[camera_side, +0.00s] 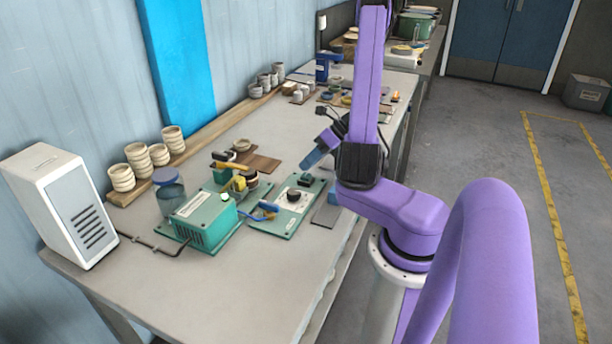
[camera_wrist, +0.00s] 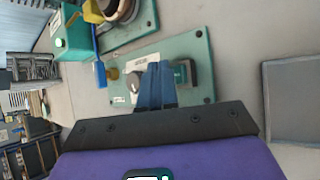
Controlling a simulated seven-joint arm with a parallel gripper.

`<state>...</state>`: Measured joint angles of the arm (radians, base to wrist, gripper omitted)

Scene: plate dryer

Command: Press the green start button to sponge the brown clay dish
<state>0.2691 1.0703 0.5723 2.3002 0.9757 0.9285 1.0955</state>
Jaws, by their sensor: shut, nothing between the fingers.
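The teal control panel (camera_side: 283,222) lies flat on the bench, with a dark knob on a pale plate (camera_side: 293,196) and a small dark box (camera_side: 306,180). In the wrist view, the panel (camera_wrist: 205,50) shows a green button (camera_wrist: 181,74) on that box, just right of my fingers. My gripper (camera_side: 305,164) is shut and empty, its blue fingers above the box end of the panel. In the wrist view, my gripper (camera_wrist: 155,68) covers part of the panel between knob and button. The brown dish (camera_side: 252,180) sits at the teal machine, partly hidden; the wrist view cuts it off (camera_wrist: 122,10).
The teal machine housing (camera_side: 205,220) with yellow parts stands left of the panel, beside a white vented box (camera_side: 65,205). Stacked pale bowls (camera_side: 158,154) stand along the wall. A grey flat plate (camera_side: 326,214) lies right of the panel. The front bench top is clear.

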